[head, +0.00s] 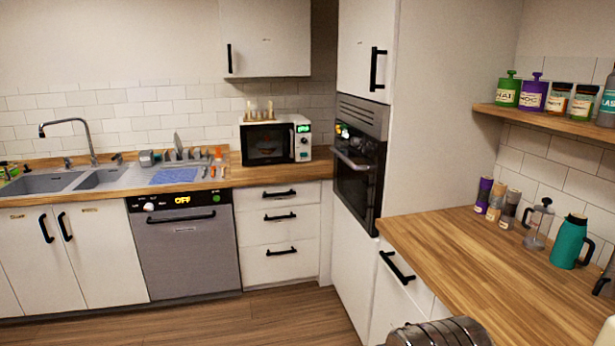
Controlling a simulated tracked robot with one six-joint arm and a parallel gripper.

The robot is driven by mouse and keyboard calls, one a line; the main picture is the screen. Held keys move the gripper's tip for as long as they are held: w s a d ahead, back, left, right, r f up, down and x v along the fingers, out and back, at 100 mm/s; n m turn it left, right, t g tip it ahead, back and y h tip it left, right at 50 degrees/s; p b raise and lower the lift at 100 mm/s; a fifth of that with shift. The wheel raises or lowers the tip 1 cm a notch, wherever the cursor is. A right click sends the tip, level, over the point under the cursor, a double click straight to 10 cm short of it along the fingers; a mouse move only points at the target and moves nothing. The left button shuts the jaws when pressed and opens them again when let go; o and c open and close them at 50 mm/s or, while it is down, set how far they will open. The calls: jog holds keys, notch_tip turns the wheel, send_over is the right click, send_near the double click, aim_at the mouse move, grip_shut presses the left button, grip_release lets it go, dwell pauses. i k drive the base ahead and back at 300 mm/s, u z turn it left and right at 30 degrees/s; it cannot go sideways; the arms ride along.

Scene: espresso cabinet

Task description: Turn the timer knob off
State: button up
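No knob in the head view is clearly labelled as a timer. The microwave (268,145) stands on the back counter, with a control strip (302,138) at its right side; its small controls are too small to read. The dishwasher (190,258) below the counter has a pale round knob (149,207) at the left of its panel and a lit yellow "OFF" display (182,199). The built-in oven (358,178) in the tall cabinet has small lit spots at its upper left; any knob there cannot be made out. My gripper is not in view.
A ribbed metal cylinder shows at the bottom edge, perhaps part of my arm. The wooden counter (470,262) at right carries a French press (539,226), a teal jug (569,243) and several grinders. The floor (285,312) before the dishwasher and drawers is clear.

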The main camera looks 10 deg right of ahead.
aim_at(367, 150)
jog(key=i, duration=2.5)
jog(key=u, duration=1.5)
